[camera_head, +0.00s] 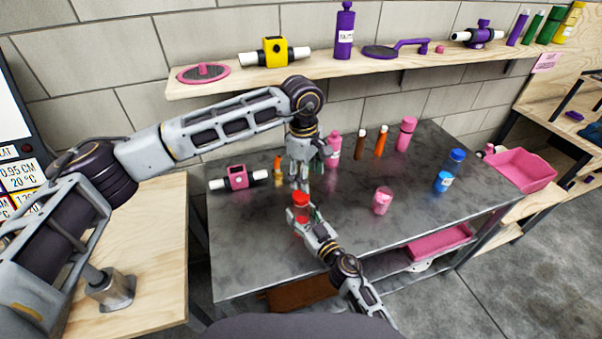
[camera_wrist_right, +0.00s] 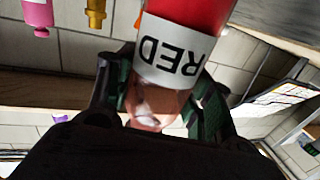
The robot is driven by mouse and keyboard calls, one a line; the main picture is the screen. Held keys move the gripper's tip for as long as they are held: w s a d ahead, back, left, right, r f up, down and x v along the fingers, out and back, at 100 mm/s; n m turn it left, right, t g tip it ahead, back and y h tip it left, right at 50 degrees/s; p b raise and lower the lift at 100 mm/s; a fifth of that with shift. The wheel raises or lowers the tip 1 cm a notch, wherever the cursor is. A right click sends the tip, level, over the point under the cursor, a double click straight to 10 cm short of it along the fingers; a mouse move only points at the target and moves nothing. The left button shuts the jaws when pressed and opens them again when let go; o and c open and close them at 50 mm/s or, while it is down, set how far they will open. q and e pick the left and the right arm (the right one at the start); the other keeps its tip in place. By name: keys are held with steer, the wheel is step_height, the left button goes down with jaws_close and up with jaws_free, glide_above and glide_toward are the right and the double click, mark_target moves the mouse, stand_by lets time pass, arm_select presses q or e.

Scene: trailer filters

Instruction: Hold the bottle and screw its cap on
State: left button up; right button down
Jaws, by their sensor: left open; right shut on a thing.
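The red bottle (camera_head: 301,200) is near the middle left of the table in the head view, just below my left gripper. In the right wrist view the bottle (camera_wrist_right: 190,30) has a white label reading RED and a clear, pinkish section between the fingers. My right gripper (camera_head: 313,226) is shut on this section, coming from the front; it also shows in the right wrist view (camera_wrist_right: 165,105). My left gripper (camera_head: 300,186) is open and points down directly above the bottle's red top. I cannot tell whether a separate cap is there or whether fingers touch it.
The grey table (camera_head: 250,255) also holds a pink-and-white fitting (camera_head: 238,178), a pink jar (camera_head: 382,200), a blue bottle (camera_head: 455,161) and several bottles at the back. A wooden shelf (camera_head: 215,88) runs above. The table's front right is clear.

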arm_select(q)
steer(key=n, duration=0.4)
steer(key=shift+a+r, duration=0.1)
steer(key=n, duration=0.3)
steer(key=shift+w+a+n, duration=0.1)
steer(key=shift+a+n, duration=0.05)
steer(key=shift+n, duration=0.25)
steer(key=n, duration=0.3)
steer(key=shift+a+n, duration=0.15)
steer(key=shift+n, duration=0.25)
steer(key=n, duration=0.4)
steer(key=shift+a+n, duration=0.15)
steer(key=shift+n, duration=0.15)
steer(key=n, duration=0.3)
steer(key=shift+a+n+y, duration=0.1)
steer(key=shift+n+y, duration=0.2)
steer(key=shift+n, duration=0.1)
steer(key=n, duration=0.4)
steer(key=shift+a, duration=0.1)
steer(key=n, duration=0.8)
steer(key=shift+a, duration=0.1)
steer(key=shift+n, duration=0.3)
